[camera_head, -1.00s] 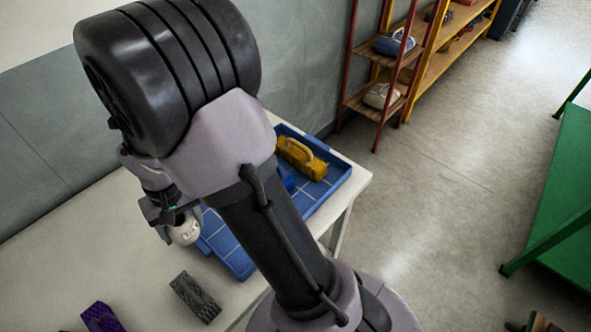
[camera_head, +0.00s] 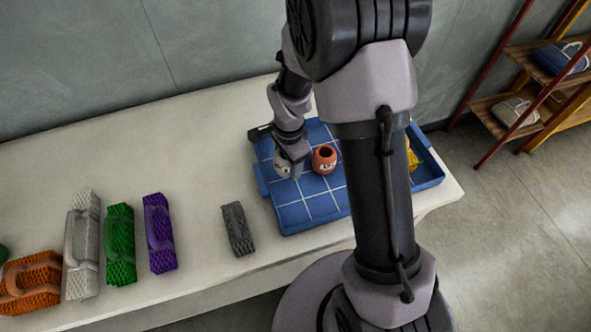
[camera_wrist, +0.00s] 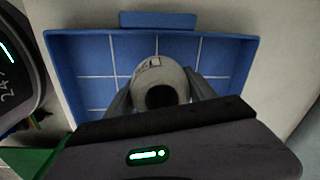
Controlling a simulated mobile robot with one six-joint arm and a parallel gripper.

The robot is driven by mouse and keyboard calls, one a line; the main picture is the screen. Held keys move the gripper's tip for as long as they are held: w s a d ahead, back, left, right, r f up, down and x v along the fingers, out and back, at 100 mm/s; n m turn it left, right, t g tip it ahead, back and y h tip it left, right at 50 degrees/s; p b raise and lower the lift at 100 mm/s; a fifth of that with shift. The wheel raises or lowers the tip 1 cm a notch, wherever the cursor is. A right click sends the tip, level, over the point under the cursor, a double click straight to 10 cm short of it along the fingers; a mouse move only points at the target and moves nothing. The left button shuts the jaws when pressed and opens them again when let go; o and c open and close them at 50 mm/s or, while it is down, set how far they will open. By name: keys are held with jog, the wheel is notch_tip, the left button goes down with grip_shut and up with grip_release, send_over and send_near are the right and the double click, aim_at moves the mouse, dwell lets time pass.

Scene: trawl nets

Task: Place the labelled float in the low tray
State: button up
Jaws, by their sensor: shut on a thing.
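My gripper (camera_head: 290,168) is shut on a pale grey-white float (camera_head: 284,168) with a dark marking on its side. In the wrist view the float (camera_wrist: 165,72) sits between my two fingers, with a dark round hole facing the camera and a small printed label near its top. The low tray (camera_head: 296,216) is blue with white grid lines and a low rim; it also fills the middle of the wrist view (camera_wrist: 85,45). The float is over the tray's left part. I cannot tell whether it touches the tray floor.
An orange-red float (camera_head: 324,159) with a pale mark stands in the tray, right of my gripper. A yellow thing (camera_head: 412,158) is partly hidden behind my arm. Left of the tray lie grey (camera_head: 238,229), purple (camera_head: 159,232), green (camera_head: 120,243), white and orange net bundles. Bare table lies behind them.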

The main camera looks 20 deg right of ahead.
aim_at(288, 170)
notch_tip(288, 170, down, 4)
jog(key=shift+f+b, duration=0.15)
jog(key=shift+b, duration=0.65)
jog(key=shift+r, duration=0.2)
jog(key=shift+f, duration=0.1)
jog(key=o, duration=1)
jog(key=shift+f, duration=0.15)
jog(key=shift+c, duration=0.2)
jog(key=o, duration=0.4)
jog(key=shift+o, duration=0.2)
